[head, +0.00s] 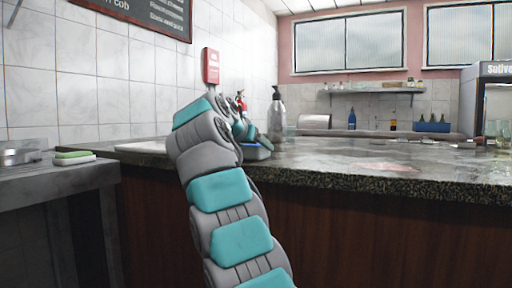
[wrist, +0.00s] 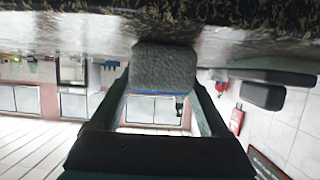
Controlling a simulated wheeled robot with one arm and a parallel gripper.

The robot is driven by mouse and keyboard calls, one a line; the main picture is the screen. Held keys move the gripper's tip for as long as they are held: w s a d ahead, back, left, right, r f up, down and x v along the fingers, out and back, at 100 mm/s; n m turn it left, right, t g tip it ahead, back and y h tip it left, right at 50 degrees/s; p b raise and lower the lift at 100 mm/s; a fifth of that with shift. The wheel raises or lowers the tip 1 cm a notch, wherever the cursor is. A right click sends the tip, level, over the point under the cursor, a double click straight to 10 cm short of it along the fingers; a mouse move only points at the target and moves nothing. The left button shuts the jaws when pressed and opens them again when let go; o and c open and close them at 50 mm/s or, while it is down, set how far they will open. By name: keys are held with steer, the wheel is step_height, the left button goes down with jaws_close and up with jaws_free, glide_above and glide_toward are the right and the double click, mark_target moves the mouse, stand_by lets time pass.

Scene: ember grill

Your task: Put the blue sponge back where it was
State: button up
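The blue sponge (head: 259,152) shows in the head view at the counter's left part, just beyond my wrist and partly hidden by it. In the wrist view, which is upside down, the sponge (wrist: 165,68) shows a rough grey face with a thin blue edge. It sits between the two fingers of my gripper (wrist: 163,80), with a finger against each side. My gripper (head: 252,138) is low over the stone counter in the head view. I cannot tell whether the sponge touches the counter.
The speckled counter (head: 350,168) is mostly clear to the right. A grey pump bottle (head: 277,115) stands behind my gripper. A green sponge (head: 74,154) lies on a white base on the left metal table (head: 60,182). A pale board (head: 142,147) lies left of my arm.

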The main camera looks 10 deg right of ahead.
steer(key=shift+o, duration=1.4)
steer(key=shift+r, duration=0.15)
steer(key=v, duration=1.2)
steer(key=shift+p, duration=0.3)
